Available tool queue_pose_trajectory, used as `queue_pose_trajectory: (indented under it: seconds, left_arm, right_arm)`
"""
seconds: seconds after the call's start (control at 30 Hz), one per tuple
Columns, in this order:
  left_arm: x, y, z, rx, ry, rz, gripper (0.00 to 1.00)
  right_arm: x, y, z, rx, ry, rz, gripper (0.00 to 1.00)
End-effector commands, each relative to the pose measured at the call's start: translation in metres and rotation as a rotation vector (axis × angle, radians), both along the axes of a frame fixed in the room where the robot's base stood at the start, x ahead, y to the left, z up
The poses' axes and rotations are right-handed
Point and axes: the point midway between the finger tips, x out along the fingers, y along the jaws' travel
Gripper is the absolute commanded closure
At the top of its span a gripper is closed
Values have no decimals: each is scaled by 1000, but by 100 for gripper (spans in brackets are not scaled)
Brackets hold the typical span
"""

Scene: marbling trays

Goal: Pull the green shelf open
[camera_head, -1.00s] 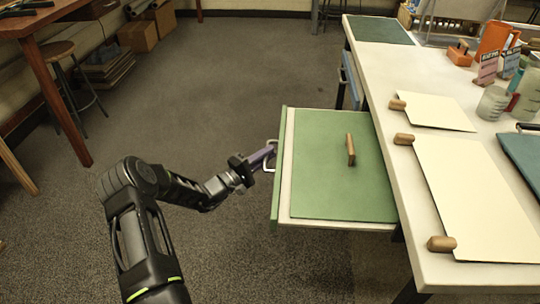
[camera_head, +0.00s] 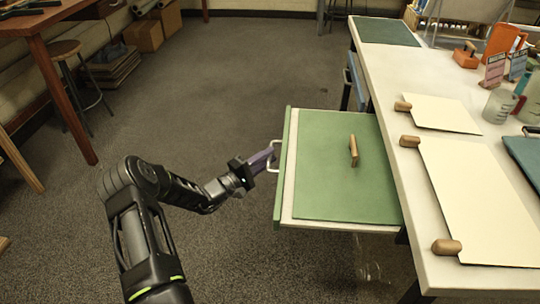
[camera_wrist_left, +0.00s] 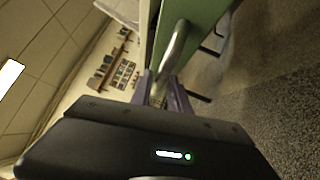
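The green shelf (camera_head: 325,200) sticks out from under the left side of the white table, pulled well open. It has a green top, a pale edge, a wooden knob (camera_head: 353,151) on top and a metal handle (camera_head: 276,142) on its front. My left gripper (camera_head: 265,159) is at this handle, its purple fingertips overlapping the handle in the head view. In the left wrist view the handle bar (camera_wrist_left: 176,45) runs down between the two spread fingers (camera_wrist_left: 161,95); contact is unclear. My right gripper is not in view.
The white table (camera_head: 420,215) carries pale sheets with wooden blocks, cups and a blue tray. A blue shelf front (camera_head: 355,80) sits farther back under it. A wooden table (camera_head: 50,65) and a stool (camera_head: 66,50) stand at left. The carpet between is clear.

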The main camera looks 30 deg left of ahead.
Motion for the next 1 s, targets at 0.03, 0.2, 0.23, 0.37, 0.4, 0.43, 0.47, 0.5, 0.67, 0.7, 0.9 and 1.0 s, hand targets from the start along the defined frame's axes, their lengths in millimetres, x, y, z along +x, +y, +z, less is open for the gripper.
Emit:
queue_pose_trajectory:
  seconds: [0.03, 0.2, 0.23, 0.37, 0.4, 0.43, 0.47, 0.5, 0.67, 0.7, 0.9, 1.0]
  left_arm:
    - [-7, 4, 0, 0, 2, 3, 78]
    - [-34, 13, -4, -1, 4, 3, 78]
    - [-39, 14, -5, -2, 3, 2, 78]
    - [-55, 19, -8, 0, 3, 2, 78]
    - [-58, 20, -8, -1, 3, 0, 78]
    - [-60, 20, -8, -1, 3, 0, 78]
    - [-61, 21, -9, -1, 3, 0, 78]
    - [-62, 21, -9, 0, 2, 1, 78]
    - [-62, 21, -9, 0, 2, 0, 78]
    - [-62, 21, -9, 0, 2, 0, 78]
    - [-62, 21, -9, -1, 1, 0, 78]
    - [-62, 21, -9, -1, 1, 0, 78]
  right_arm:
    - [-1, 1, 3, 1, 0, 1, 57]
    - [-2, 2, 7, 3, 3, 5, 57]
    - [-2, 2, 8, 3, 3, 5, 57]
    - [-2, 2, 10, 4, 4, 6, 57]
    - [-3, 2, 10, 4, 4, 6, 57]
    - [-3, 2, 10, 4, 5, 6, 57]
    - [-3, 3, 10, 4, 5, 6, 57]
    - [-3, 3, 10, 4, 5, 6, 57]
    - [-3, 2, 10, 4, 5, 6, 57]
    - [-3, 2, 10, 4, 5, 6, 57]
    - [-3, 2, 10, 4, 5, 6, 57]
    - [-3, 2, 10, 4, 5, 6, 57]
